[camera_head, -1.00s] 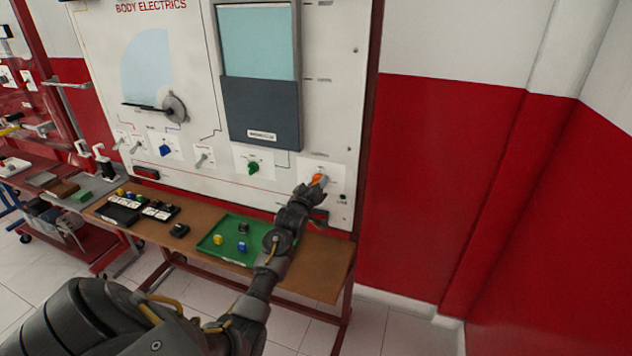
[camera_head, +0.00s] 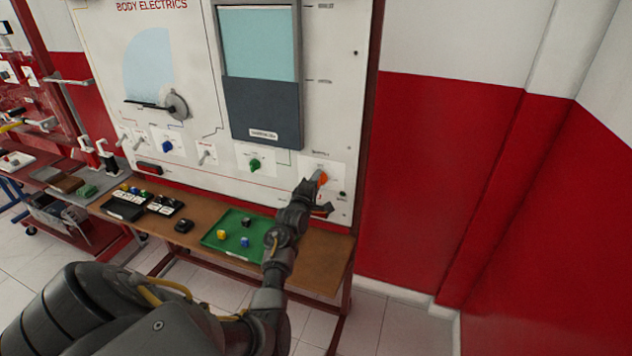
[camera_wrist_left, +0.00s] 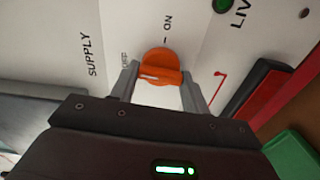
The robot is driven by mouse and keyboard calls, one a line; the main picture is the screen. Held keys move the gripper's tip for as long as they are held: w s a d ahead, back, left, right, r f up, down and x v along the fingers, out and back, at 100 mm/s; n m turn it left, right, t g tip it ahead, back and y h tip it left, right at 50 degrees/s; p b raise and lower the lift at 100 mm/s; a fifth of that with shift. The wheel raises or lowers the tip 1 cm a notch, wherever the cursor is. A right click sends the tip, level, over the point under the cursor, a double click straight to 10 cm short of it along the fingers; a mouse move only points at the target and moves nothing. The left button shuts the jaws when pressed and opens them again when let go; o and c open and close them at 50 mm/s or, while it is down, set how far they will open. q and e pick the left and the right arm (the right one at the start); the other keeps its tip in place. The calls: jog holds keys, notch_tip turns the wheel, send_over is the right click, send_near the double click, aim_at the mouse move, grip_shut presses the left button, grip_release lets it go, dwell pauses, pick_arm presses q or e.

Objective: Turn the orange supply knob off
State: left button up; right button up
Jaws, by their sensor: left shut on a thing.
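The orange supply knob (camera_head: 321,178) sits on a white plate at the lower right of the wall panel. My left gripper (camera_head: 316,184) is at the knob from below and partly covers it. In the left wrist view, the orange knob (camera_wrist_left: 160,68) shows between the two fingers of my left gripper (camera_wrist_left: 160,84), one on each side, and they are shut on it. Its grip bar lies nearly crosswise, with a white line on it. The OFF mark is by the left finger, and the ON mark is above the knob. My right gripper is not in view.
A green knob (camera_head: 255,165), a blue knob (camera_head: 167,147) and small switches are on the same panel. Below is a brown shelf (camera_head: 318,262) with a green tray (camera_head: 222,246) and black blocks. A red and white wall stands at the right.

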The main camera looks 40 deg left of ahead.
pick_arm(q)
jog(key=shift+n, duration=0.5)
jog(key=o, duration=1)
jog(key=shift+s, duration=0.1)
jog(key=b+v, duration=0.1)
jog(key=v, duration=0.9)
jog(key=shift+s+d, duration=0.2)
jog(key=shift+s, duration=0.1)
